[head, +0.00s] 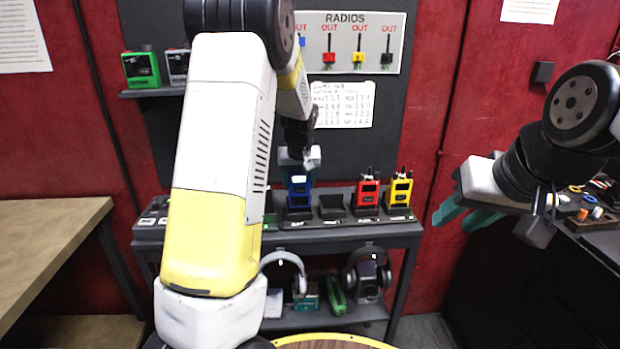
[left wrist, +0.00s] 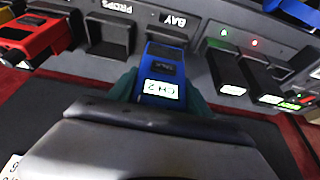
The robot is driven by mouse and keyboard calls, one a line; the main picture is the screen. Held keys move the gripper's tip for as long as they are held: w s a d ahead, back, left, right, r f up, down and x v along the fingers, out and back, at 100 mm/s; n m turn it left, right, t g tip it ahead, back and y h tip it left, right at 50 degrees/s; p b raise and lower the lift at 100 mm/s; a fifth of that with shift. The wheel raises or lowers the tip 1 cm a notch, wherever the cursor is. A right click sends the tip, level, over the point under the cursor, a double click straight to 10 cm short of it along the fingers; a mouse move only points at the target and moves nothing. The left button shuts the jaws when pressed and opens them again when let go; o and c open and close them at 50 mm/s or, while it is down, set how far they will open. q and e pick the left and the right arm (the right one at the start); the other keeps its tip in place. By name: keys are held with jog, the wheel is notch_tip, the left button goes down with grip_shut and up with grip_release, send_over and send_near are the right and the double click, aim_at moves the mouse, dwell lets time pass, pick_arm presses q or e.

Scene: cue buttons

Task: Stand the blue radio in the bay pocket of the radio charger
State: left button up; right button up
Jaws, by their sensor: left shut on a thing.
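The blue radio (head: 299,188) stands upright at the radio charger (head: 332,221) in the head view, left of an empty pocket. In the left wrist view the blue radio (left wrist: 160,78) is between the teal fingers of my left gripper (left wrist: 163,97), lined up with the pocket under the BAY label (left wrist: 180,20). Its lower end meets the pocket; I cannot tell if it is fully seated. My left gripper (head: 299,168) is shut on its upper part, fingers mostly hidden in the head view. My right gripper (head: 464,213) is open and empty, far right.
A red radio (head: 368,191) and a yellow radio (head: 400,190) stand in pockets to the right. The PROPS pocket (left wrist: 108,38) beside the blue radio is empty. Headphones (head: 284,270) are on the lower shelf.

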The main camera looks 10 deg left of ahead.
aim_at(299, 193)
pick_arm(q)
jog(key=shift+f, duration=2)
jog(key=o, duration=1.6)
jog(key=shift+o, duration=0.2)
jog(key=v, duration=0.8)
jog(key=shift+s+r, duration=0.15)
jog(key=s+d+r+m+h, duration=0.1)
jog(key=s+r, duration=0.3)
jog(key=s, duration=0.6)
jog(key=s+d+r+m+t+h, duration=0.1)
jog(key=s+r, duration=0.3)
jog(key=s, duration=0.6)
jog(key=s+d+r+m+h, duration=0.1)
jog(key=s+d+r, duration=0.1)
jog(key=s, duration=0.7)
jog(key=shift+s+r+m+t, duration=0.4)
jog(key=shift+r, duration=0.5)
